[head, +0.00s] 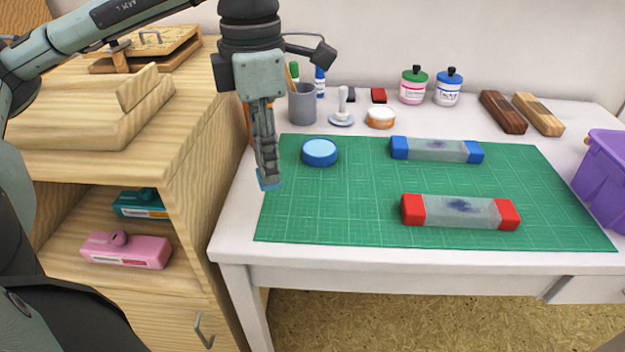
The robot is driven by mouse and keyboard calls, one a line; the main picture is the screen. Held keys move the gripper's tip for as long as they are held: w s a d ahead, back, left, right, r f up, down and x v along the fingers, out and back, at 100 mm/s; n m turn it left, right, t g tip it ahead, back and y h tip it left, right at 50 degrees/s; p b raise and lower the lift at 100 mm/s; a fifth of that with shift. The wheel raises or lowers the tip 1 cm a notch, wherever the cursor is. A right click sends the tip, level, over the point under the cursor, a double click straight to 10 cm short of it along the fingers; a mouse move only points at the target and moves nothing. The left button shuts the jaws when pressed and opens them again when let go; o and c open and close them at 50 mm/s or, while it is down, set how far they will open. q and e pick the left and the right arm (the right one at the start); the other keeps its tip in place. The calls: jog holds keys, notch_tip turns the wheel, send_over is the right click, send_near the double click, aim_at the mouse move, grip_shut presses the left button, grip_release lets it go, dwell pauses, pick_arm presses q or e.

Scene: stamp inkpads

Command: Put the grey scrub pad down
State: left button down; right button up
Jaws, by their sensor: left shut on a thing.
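My left gripper (267,172) points down over the left edge of the green cutting mat (340,215). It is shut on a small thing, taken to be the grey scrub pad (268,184). Only a blue-grey sliver of it shows at the fingertips; the fingers hide the rest. I cannot tell whether it touches the mat. A clear block with blue ends (436,149) and one with red ends (460,211) lie on the mat, each with a dark ink smudge. My right gripper is not in view.
A round blue tin (320,152) sits just right of the gripper. A grey cup (302,103), a white-handled stamp (342,110) and an orange-white jar (381,118) stand behind. A purple bin (604,180) is at right. The mat's front left is clear.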

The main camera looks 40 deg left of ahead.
pick_arm(q)
jog(key=w+f, duration=0.1)
jog(key=w, duration=0.1)
jog(key=w+d+f, duration=0.1)
jog(key=w, duration=0.1)
jog(key=w+d+f, duration=0.1)
jog(key=w+f, duration=0.1)
jog(key=shift+w+d+p, duration=0.1)
jog(key=shift+d+p, duration=0.05)
jog(key=shift+p, duration=0.15)
jog(key=shift+w+f, duration=0.15)
jog(key=shift+w, duration=0.1)
jog(key=shift+w+f, duration=0.1)
jog(key=shift+f, duration=0.25)
notch_tip(320, 180, down, 3)
jog(key=shift+f, duration=0.2)
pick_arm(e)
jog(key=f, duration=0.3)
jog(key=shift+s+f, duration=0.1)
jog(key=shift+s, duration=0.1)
pick_arm(q)
jog(key=shift+f, duration=0.1)
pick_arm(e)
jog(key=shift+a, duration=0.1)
